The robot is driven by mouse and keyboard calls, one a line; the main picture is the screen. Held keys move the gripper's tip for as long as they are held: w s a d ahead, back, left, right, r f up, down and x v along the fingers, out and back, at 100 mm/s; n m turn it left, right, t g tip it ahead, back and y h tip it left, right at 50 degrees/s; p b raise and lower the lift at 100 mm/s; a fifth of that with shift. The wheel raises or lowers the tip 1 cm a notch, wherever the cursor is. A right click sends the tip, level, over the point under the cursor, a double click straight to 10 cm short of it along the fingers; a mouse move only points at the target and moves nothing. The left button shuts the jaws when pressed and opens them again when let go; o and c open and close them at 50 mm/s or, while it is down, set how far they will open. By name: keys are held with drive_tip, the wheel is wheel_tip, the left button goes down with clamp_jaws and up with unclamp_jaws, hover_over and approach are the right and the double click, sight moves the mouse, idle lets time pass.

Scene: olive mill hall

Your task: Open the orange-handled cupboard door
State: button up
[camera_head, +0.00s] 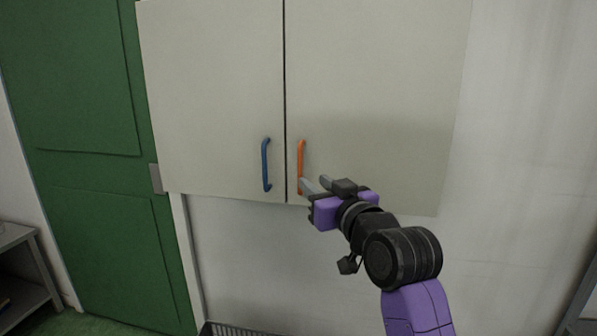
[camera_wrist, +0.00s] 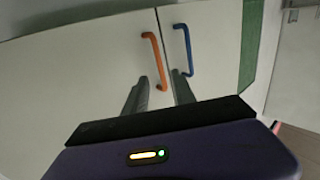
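A pale wall cupboard has two doors with a narrow gap between them, and both look shut. The right door (camera_head: 375,90) in the head view carries a vertical orange handle (camera_head: 301,160). The left door (camera_head: 215,90) carries a blue handle (camera_head: 265,165). My gripper (camera_head: 314,183) is at the lower end of the orange handle in the head view. I cannot tell whether a finger touches the handle.
A green door (camera_head: 85,150) with a grey latch plate stands left of the cupboard. A grey shelf (camera_head: 22,270) is at the lower left. The wall right of the cupboard is bare.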

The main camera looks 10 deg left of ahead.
sight(301, 172)
drive_tip(key=shift+p+x, duration=0.55)
drive_tip(key=shift+x, duration=3.25)
drive_tip(key=shift+c, duration=0.4)
clamp_jaws()
